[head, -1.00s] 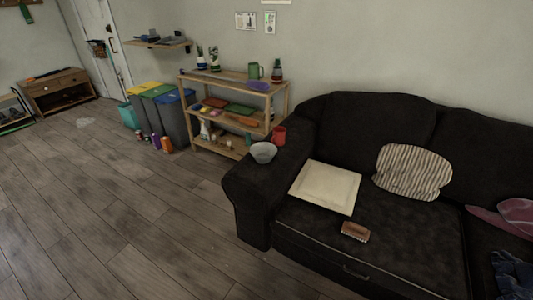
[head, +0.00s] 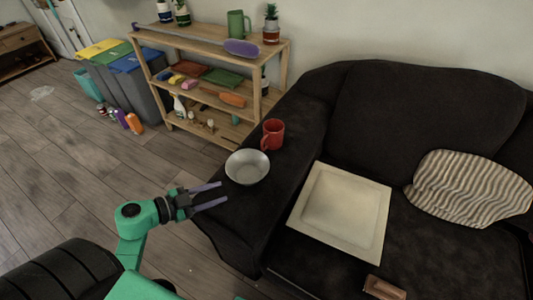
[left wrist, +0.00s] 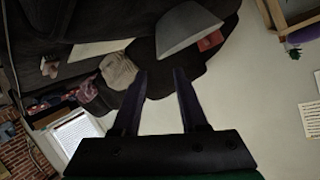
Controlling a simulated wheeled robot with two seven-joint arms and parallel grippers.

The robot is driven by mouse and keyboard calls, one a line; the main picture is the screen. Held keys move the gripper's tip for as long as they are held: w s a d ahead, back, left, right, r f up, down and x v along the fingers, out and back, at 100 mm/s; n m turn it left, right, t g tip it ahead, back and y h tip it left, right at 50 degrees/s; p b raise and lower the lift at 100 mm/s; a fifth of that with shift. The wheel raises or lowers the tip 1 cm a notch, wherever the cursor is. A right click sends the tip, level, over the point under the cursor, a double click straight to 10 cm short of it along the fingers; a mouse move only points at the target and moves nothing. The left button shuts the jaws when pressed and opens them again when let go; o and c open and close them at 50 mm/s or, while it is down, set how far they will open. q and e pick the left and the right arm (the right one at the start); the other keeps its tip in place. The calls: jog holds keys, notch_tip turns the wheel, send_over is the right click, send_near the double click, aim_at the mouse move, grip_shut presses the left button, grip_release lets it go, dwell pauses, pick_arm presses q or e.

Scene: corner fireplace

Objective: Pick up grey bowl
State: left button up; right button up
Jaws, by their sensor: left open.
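The grey bowl (head: 247,168) sits upright on the left armrest of the black sofa, and it looks empty. It also shows in the left wrist view (left wrist: 183,30), beyond the fingertips and near the top. My left gripper (head: 226,194) is open and empty, just left of the bowl and in front of it. Its two fingers also show in the left wrist view (left wrist: 163,75), with nothing between them. The gripper appears apart from the bowl. My right gripper is not in view.
A red mug (head: 273,134) stands on the armrest just behind the bowl. A cream square tray (head: 376,252) lies on the sofa seat, with a brown brush (head: 384,288) in front. A wooden shelf (head: 215,42) with several items stands behind the armrest.

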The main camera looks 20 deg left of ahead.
pick_arm(q)
send_near(255, 181)
jog(key=x, duration=0.3)
jog(key=shift+s+f, duration=0.1)
jog(key=shift+f, duration=0.05)
jog(key=x, duration=0.2)
jog(key=b+x, duration=0.1)
jog(key=x, duration=0.4)
jog(key=shift+w+a+f, duration=0.15)
jog(key=shift+w+f, duration=0.1)
jog(key=shift+w, duration=0.1)
jog(key=shift+s, duration=0.1)
grip_shut()
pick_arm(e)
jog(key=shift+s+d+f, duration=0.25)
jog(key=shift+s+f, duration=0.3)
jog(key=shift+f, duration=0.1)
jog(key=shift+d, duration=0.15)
